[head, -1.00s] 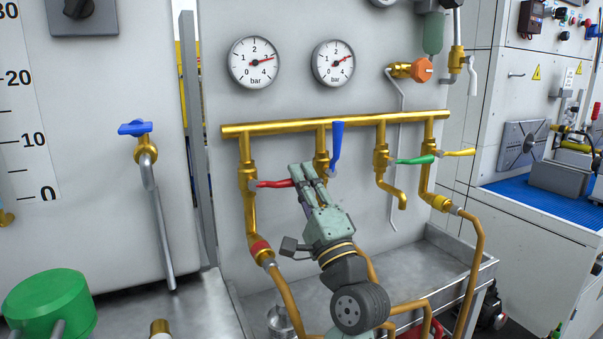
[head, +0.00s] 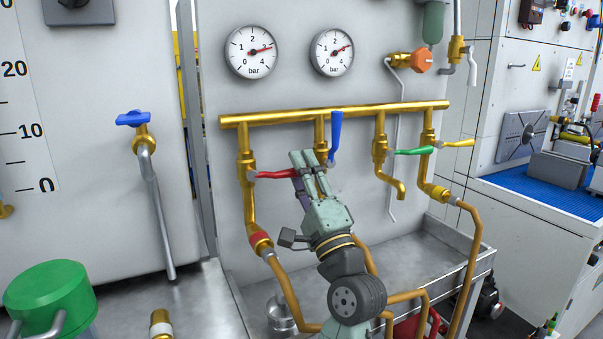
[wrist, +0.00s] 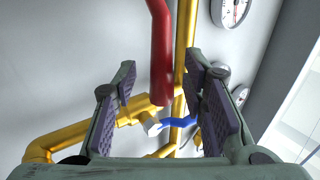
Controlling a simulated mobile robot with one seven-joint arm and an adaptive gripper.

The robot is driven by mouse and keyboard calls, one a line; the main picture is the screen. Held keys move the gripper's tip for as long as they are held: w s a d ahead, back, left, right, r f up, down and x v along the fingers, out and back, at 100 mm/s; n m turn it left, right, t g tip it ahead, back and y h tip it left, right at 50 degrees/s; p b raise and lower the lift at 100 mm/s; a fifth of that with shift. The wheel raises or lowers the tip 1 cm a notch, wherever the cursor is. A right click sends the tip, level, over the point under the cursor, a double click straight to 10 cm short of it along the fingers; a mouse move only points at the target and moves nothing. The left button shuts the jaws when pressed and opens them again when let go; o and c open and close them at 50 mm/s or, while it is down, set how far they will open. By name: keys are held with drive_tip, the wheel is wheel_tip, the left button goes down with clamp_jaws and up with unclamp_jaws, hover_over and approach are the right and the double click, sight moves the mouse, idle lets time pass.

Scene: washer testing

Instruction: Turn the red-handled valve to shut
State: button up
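The red valve handle (head: 274,174) sticks out level to the right from the leftmost brass valve (head: 247,170), across its vertical pipe. My gripper (head: 306,160) is at the handle's right end, its two fingers pointing up and slightly left. In the wrist view the red handle (wrist: 161,50) comes down from the top between the two finger pads. Gaps show on both sides of it, so my gripper (wrist: 163,85) looks open around or just behind the handle. The exact depth cannot be told. The fingers partly hide the handle's end in the head view.
The blue handle (head: 336,136) stands upright just right of my fingertips. The green handle (head: 412,152) and yellow handle (head: 459,143) are farther right. A brass manifold pipe (head: 280,117) runs above. A metal sink (head: 420,262) lies below, with bent brass pipes around my arm.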

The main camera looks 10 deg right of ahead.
drive_tip(key=v, duration=1.2)
